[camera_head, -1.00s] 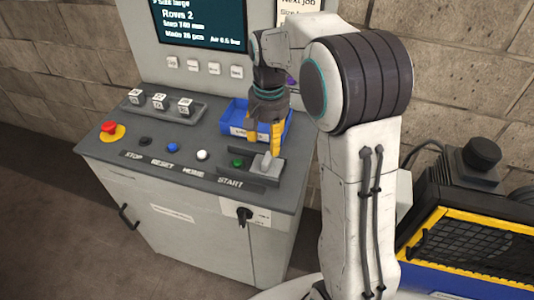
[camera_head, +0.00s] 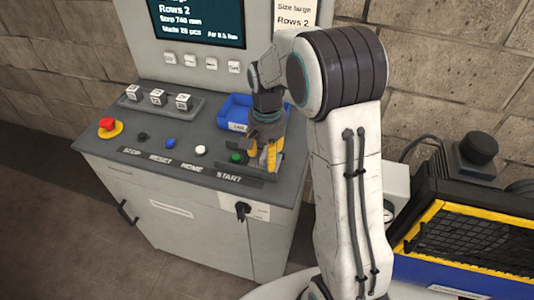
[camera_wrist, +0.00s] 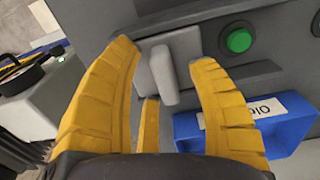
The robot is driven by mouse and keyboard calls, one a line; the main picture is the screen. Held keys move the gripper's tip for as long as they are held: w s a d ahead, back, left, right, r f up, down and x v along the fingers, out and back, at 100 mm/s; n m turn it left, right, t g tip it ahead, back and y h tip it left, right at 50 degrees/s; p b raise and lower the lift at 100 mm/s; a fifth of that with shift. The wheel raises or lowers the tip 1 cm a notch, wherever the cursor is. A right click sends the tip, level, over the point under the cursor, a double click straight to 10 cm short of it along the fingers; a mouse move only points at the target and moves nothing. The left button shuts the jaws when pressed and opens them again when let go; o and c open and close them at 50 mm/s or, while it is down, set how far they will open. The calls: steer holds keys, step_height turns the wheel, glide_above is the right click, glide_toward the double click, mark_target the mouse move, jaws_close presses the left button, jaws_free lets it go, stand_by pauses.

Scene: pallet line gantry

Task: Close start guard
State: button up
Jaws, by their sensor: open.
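The start guard is a grey plate with a raised light grey tab (camera_wrist: 163,75), beside the green start button (camera_wrist: 239,40) on the console. The button also shows in the head view (camera_head: 236,157) and is uncovered. My gripper (camera_wrist: 162,55) is open, its yellow fingers on either side of the tab in the wrist view, with gaps showing on both sides. In the head view my gripper (camera_head: 262,163) is low over the console, right of the button, and hides most of the guard.
A blue bin (camera_head: 234,108) stands just behind the gripper and shows close to the right finger in the wrist view (camera_wrist: 188,128). Blue and white buttons, a red stop button (camera_head: 107,124) and a switch tray (camera_head: 150,108) lie to the left. A yellow-framed machine (camera_head: 440,245) is at right.

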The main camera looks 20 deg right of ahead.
steer(key=shift+o, duration=0.2)
steer(key=shift+f, duration=0.1)
jaws_close()
stand_by(0.4)
